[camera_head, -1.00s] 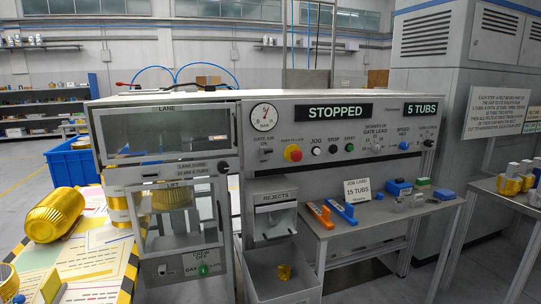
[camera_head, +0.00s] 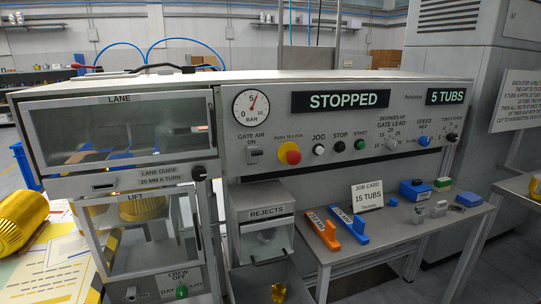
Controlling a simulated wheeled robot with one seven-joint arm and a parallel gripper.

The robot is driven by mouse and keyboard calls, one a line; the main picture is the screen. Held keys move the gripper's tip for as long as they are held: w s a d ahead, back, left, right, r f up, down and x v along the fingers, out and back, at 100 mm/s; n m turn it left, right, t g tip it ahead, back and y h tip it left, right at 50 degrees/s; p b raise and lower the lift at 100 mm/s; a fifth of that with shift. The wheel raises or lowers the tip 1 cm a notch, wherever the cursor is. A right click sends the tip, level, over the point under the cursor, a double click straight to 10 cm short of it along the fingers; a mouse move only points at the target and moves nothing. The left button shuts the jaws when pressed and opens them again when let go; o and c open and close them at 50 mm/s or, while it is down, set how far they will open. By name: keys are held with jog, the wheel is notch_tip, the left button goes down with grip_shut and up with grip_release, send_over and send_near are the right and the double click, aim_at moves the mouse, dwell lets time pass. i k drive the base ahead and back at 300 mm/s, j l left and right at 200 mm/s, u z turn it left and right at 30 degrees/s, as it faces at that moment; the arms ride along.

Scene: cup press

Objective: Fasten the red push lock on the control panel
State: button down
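The red push lock (camera_head: 292,156) is a round red button on a yellow collar, on the grey control panel (camera_head: 300,174), under a "PUSH TO LOCK" label. It sits right of the gate air switch and left of the white jog button (camera_head: 318,150). The black stop button (camera_head: 340,147) and green start button (camera_head: 359,144) follow to the right. The panel display (camera_head: 341,100) reads "STOPPED". Whether the red button is in or out cannot be told. My gripper is not in view.
A bench (camera_head: 400,238) below the panel holds a job card (camera_head: 368,195), orange and blue tools and small blocks. The lane window (camera_head: 77,130) and lift door stand at left, with a yellow drum (camera_head: 20,220) beside them. Space before the panel looks clear.

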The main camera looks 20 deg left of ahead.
aim_at(293, 158)
jog(key=i+j, duration=0.35)
jog(key=i+j+u, duration=0.15)
jog(key=i+j, duration=0.2)
jog(key=i, duration=0.15)
